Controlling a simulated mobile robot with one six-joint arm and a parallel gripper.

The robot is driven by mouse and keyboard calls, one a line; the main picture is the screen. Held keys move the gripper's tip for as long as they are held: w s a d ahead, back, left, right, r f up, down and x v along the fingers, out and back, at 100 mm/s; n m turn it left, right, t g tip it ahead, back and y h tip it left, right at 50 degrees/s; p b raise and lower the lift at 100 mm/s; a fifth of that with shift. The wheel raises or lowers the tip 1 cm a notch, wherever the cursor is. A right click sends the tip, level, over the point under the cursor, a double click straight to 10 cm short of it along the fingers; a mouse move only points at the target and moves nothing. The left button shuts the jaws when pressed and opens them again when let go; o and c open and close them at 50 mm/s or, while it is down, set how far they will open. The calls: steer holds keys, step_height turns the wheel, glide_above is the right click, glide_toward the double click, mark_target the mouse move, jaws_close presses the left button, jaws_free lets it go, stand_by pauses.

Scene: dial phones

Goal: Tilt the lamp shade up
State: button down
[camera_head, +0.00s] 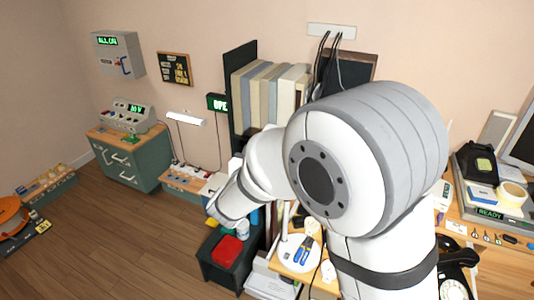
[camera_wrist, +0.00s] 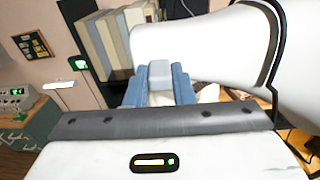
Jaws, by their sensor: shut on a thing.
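In the wrist view, my gripper (camera_wrist: 159,86) has its blue fingers closed around a small pale grey block. This block looks like a tab of the lamp shade (camera_wrist: 205,42), the large white tapered form just behind it. The shade lies nearly sideways across the view, its left end rounded and its wider right end edged in dark. How the block joins the shade is hidden by the fingers. In the head view, my arm covers the shade, and I cannot make out the fingertips there.
In the head view, books (camera_head: 270,88) stand on a dark shelf behind my arm. A round white plate-like base (camera_head: 291,262) with tools sits on the table below. A red item (camera_head: 227,250) lies on a dark green cabinet. A black phone (camera_head: 459,266) is at right.

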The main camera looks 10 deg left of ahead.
steer(key=shift+f, duration=0.1)
steer(key=c, duration=1.2)
jaws_free()
steer(key=shift+c, duration=0.2)
steer(key=s+a+b, duration=0.1)
steer(key=s, duration=0.6)
steer(key=shift+s+r+b, duration=0.25)
steer(key=shift+s+b, duration=0.1)
steer(key=shift+s, duration=0.05)
steer(key=shift+a, duration=0.1)
